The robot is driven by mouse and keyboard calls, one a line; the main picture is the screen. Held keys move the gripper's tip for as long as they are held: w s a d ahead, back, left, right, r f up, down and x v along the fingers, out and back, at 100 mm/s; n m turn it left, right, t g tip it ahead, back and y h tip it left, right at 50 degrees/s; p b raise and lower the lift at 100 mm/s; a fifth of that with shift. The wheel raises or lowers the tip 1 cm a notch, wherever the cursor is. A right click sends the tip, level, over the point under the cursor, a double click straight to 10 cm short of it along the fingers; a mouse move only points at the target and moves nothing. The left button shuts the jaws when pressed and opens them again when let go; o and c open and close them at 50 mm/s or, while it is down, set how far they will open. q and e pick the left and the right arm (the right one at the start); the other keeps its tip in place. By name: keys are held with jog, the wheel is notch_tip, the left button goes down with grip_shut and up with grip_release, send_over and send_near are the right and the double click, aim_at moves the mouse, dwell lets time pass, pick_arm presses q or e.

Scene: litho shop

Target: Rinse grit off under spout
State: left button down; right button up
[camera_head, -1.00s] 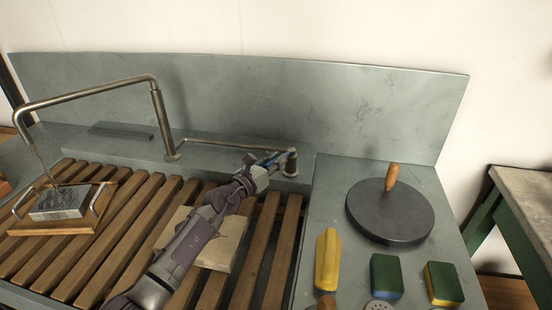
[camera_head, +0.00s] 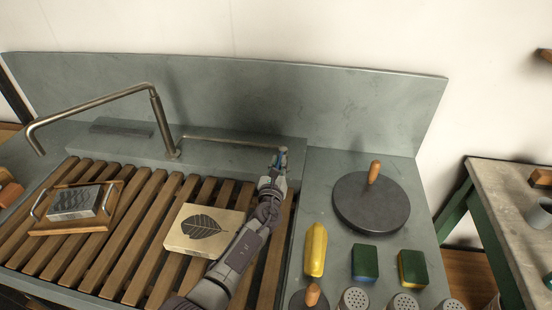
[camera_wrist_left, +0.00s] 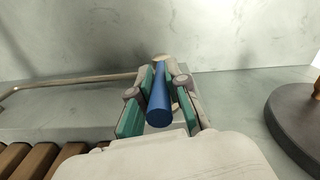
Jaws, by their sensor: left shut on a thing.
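My left gripper (camera_head: 281,158) is at the end of the thin pipe at the back of the sink. It is shut on a blue lever (camera_wrist_left: 159,103), which shows between its green-padded fingers in the wrist view. The bent metal spout (camera_head: 90,105) reaches over the left side, and no water stream shows from it. A grey patterned block (camera_head: 75,203) lies on a wooden tray with metal handles (camera_head: 60,226). A pale stone slab with a dark leaf print (camera_head: 180,240) lies on the wooden slats, partly behind my left arm. My right gripper is not in view.
A round dark disc with a wooden knob (camera_head: 371,210) sits on the right counter. A yellow object (camera_head: 315,250), green-and-yellow sponges (camera_head: 364,262) and several shaker tops (camera_head: 355,299) are in front of it. Bare slats (camera_head: 110,245) lie between tray and slab.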

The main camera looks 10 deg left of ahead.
pick_arm(q)
jog(key=shift+d+y, duration=0.1)
jog(key=shift+y, duration=0.2)
jog(key=c, duration=1.2)
grip_release()
jog(key=shift+o, duration=0.2)
jog(key=shift+s+f, duration=0.1)
jog(key=shift+s, duration=0.15)
jog(key=s, duration=1.1)
jog(key=shift+s+d, duration=0.2)
jog(key=shift+s, duration=0.05)
